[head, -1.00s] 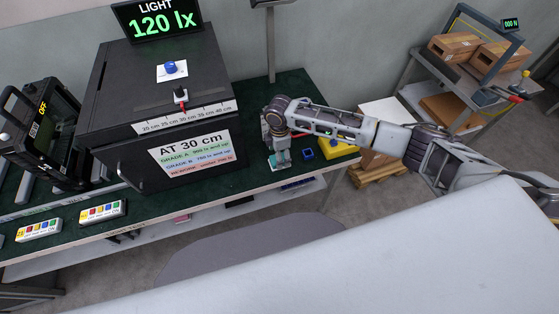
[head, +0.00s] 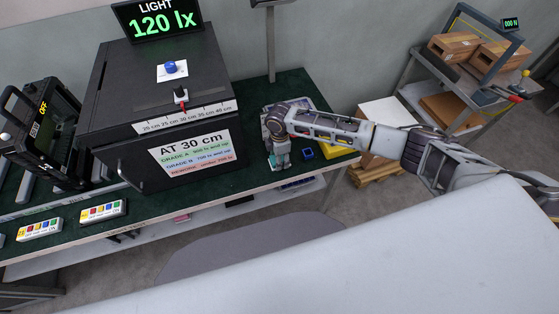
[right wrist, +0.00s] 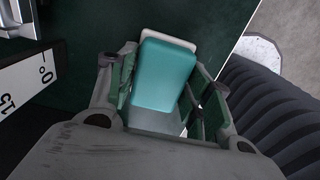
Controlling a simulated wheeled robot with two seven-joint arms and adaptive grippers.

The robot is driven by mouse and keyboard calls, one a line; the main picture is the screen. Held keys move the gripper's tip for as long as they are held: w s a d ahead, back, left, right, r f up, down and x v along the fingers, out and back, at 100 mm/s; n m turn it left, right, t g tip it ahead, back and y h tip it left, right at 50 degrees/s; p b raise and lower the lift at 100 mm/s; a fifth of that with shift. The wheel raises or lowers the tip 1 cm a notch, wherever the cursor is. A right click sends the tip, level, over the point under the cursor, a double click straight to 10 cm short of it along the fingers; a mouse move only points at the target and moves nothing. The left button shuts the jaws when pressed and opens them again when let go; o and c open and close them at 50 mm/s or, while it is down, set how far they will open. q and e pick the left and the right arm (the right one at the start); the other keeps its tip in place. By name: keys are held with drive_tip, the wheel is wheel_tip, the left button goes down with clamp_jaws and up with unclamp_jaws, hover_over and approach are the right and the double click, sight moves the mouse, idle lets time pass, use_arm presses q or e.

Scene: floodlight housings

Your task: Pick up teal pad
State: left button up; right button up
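The teal pad (right wrist: 163,75) shows in the right wrist view as a smooth rounded block, with a pale white piece (right wrist: 170,38) showing at its far edge. My right gripper (right wrist: 165,76) is open, with one finger on each side of the pad. A gap shows beside the left finger; contact on the right is unclear. In the head view my right gripper (head: 280,163) points down over the right end of the green bench top, and the arm hides part of that area. My left gripper is not in view.
A black test box (head: 165,100) stands left of my right gripper on the bench. A blue item (head: 308,154) and a yellow tray (head: 338,152) lie just right of the gripper. Button boxes (head: 102,211) sit at the front left. The bench edge is close by.

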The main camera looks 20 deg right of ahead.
drive_tip(key=c, duration=0.5)
drive_tip(key=shift+o, duration=0.2)
drive_tip(key=shift+r, duration=0.1)
drive_tip(key=shift+r, duration=4.9)
drive_tip(key=o, duration=0.4)
drive_tip(key=c, duration=0.3)
drive_tip(key=shift+w+d+r, duration=0.1)
drive_tip(key=shift+w, duration=0.05)
